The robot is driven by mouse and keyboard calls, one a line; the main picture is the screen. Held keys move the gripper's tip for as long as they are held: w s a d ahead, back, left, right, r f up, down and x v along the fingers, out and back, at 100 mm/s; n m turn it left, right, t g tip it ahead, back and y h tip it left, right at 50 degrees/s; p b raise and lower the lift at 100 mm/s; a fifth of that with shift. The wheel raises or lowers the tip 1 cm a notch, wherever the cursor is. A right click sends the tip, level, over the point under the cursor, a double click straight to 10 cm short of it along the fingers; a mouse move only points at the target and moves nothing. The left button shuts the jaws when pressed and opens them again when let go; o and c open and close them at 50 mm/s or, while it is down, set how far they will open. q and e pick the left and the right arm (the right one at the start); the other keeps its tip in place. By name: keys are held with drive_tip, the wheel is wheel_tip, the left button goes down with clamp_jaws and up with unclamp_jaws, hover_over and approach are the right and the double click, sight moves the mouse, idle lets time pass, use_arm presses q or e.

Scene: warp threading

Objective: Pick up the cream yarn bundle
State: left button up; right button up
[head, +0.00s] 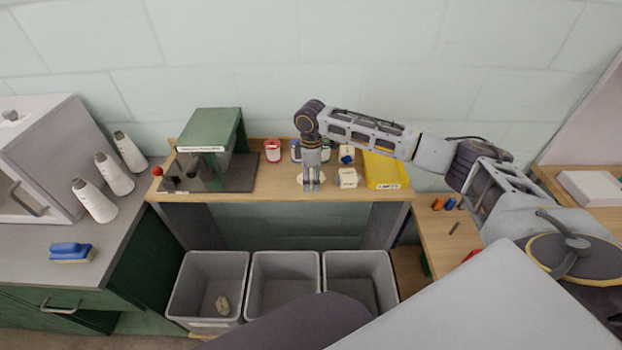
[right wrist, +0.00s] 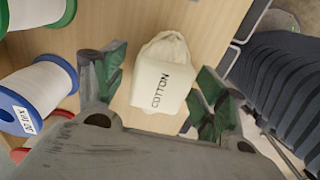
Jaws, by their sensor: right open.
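The cream yarn bundle (right wrist: 162,80) is a soft, pale bundle with a band reading COTTON. It lies on the wooden shelf top. In the head view it (head: 301,179) is mostly hidden behind my right gripper (head: 312,186). The right gripper points down over it, open. In the right wrist view the fingers (right wrist: 158,92) stand on either side of the bundle, with gaps visible; I cannot tell how far down they reach. My left gripper is not in view.
Red-, blue- and green-rimmed spools (head: 273,151) stand behind the gripper. Another pale labelled bundle (head: 348,178) and a yellow tray (head: 386,171) are to the right. A green machine (head: 211,140) stands left. Grey bins (head: 207,262) sit below the shelf's front edge.

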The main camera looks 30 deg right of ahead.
sight(311, 174)
drive_tip(key=shift+c, duration=0.2)
drive_tip(key=c, duration=1)
drive_tip(key=shift+o, duration=0.2)
drive_tip(key=shift+r, duration=0.1)
drive_tip(key=shift+r, duration=4.9)
